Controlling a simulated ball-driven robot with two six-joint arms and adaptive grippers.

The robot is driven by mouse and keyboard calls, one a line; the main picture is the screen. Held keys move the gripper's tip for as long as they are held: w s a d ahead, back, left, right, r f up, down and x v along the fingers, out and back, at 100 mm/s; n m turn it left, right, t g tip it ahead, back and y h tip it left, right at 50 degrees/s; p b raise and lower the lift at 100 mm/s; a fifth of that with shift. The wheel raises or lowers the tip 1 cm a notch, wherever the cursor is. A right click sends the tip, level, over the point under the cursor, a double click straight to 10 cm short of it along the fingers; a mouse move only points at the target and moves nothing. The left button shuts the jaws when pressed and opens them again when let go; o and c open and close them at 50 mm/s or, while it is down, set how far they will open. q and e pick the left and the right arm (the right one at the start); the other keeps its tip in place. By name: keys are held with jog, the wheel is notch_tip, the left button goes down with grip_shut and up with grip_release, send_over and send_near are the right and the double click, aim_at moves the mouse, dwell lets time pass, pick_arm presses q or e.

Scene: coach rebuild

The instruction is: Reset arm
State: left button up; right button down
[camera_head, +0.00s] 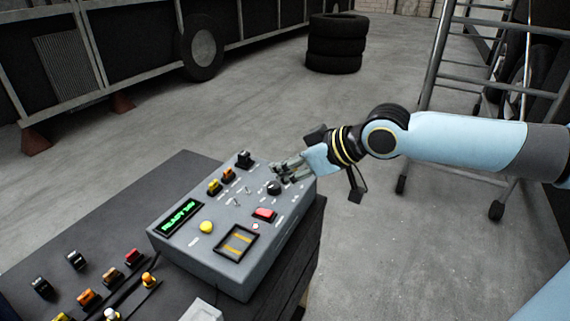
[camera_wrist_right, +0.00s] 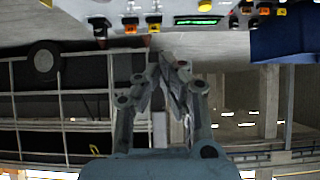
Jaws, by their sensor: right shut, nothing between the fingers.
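My right arm (camera_head: 460,138) reaches in from the right in the head view. My right gripper (camera_head: 284,172) is shut and empty, close above the back right part of a grey control box (camera_head: 222,273), near its black knob (camera_head: 274,187). I cannot tell whether it touches the box. In the right wrist view the gripper's fingers (camera_wrist_right: 168,72) are together with nothing between them, and the box's edge with its green-lit display (camera_wrist_right: 198,21) shows at the top. My left gripper is not in view.
The box has a red rocker switch (camera_head: 264,214), a yellow button (camera_head: 206,227) and several toggles. It stands on a dark bench (camera_head: 95,225) with more switches at lower left. A tyre stack (camera_head: 334,44) and a wheeled metal ladder (camera_head: 432,70) stand behind. The floor between is clear.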

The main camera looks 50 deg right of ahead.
dwell(0.6)
jog(key=s+d+f+m+g+h+b, duration=0.1)
jog(key=s+d+f+h+b, duration=0.2)
jog(key=f, duration=1)
jog(key=s+d+f+m+g+b, duration=0.1)
jog(key=s+d+f+b, duration=0.3)
jog(key=f, duration=0.8)
jog(key=s+d+f+m+g+h+b, duration=0.2)
jog(key=s+f+b, duration=0.35)
jog(key=f, duration=0.75)
jog(key=s+a+f+g+b, duration=0.1)
jog(key=s+a+f+b, duration=0.15)
jog(key=s+f, duration=0.45)
jog(key=s+a+f+g+b, duration=0.1)
jog(key=s+a+f+b, duration=0.15)
jog(key=s+f, duration=0.5)
jog(key=s+a+f+n+g+y+b, duration=0.1)
jog(key=s+a+f+g+b, duration=0.2)
jog(key=s+a+f, duration=0.7)
notch_tip(320, 180, down, 2)
jog(key=shift+s+a+f+b, duration=0.15)
jog(key=shift+s+a+b, duration=0.25)
jog(key=shift+s, duration=0.85)
